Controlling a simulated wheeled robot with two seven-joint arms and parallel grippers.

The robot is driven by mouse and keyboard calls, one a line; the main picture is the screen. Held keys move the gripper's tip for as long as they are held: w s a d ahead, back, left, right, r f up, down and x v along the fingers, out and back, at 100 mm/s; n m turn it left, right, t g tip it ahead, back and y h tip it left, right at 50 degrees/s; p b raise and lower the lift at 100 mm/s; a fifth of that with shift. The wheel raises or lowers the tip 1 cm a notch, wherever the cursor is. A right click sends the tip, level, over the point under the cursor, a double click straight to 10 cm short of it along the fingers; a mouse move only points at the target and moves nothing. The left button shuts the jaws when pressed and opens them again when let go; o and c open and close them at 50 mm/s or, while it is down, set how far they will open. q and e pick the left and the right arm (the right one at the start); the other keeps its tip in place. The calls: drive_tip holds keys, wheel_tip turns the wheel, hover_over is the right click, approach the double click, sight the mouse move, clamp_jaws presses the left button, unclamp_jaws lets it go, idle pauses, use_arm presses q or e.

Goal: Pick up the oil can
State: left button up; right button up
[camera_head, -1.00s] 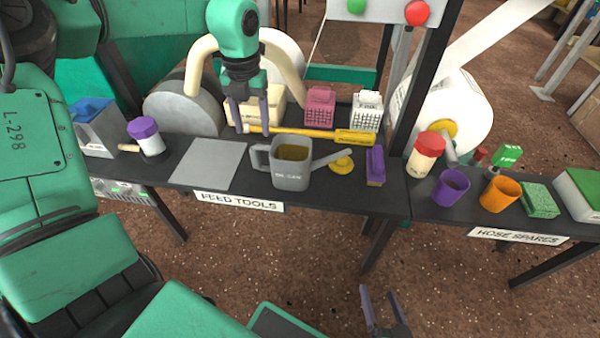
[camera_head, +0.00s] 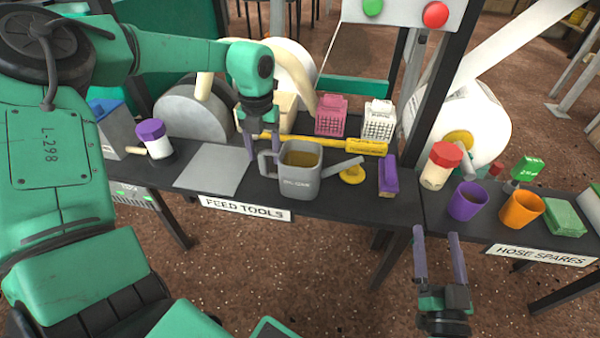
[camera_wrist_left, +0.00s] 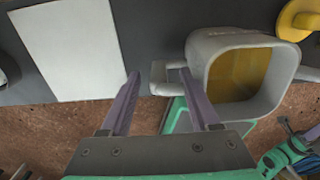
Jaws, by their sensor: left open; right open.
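The grey oil can (camera_head: 301,183) stands upright on the dark bench, its handle on the left and its spout pointing right. It holds brownish-yellow liquid. My left gripper (camera_head: 262,147) is open and points down at the handle. In the left wrist view the oil can (camera_wrist_left: 225,95) is at the right. Its handle (camera_wrist_left: 158,78) appears between the open fingertips (camera_wrist_left: 160,73), close to the right finger. I cannot tell whether they touch. My right gripper (camera_head: 437,232) is open and empty, in front of the bench edge.
A grey flat plate (camera_head: 213,167) lies left of the can. A yellow long-handled tool (camera_head: 310,142) lies behind it. A yellow round piece (camera_head: 352,175) and a purple block (camera_head: 388,176) are to the right. A white jar with a purple lid (camera_head: 153,138) stands further left.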

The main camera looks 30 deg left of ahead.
sight(265, 164)
use_arm(q)
wheel_tip(265, 164, down, 2)
drive_tip(key=shift+a+f+b, duration=0.1)
drive_tip(key=shift+b, duration=0.5)
drive_tip(key=shift+f+b, duration=0.35)
drive_tip(key=shift+f, duration=0.5)
clamp_jaws()
use_arm(e)
wheel_tip(265, 164, up, 20)
drive_tip(key=d+n+t+y, duration=0.1)
drive_tip(key=d+t+y, duration=0.1)
drive_tip(key=t, duration=0.4)
drive_tip(key=shift+s+d+r+n+y, duration=0.2)
drive_tip(key=shift+d+n+y, duration=0.1)
drive_tip(key=shift+n+y, duration=0.1)
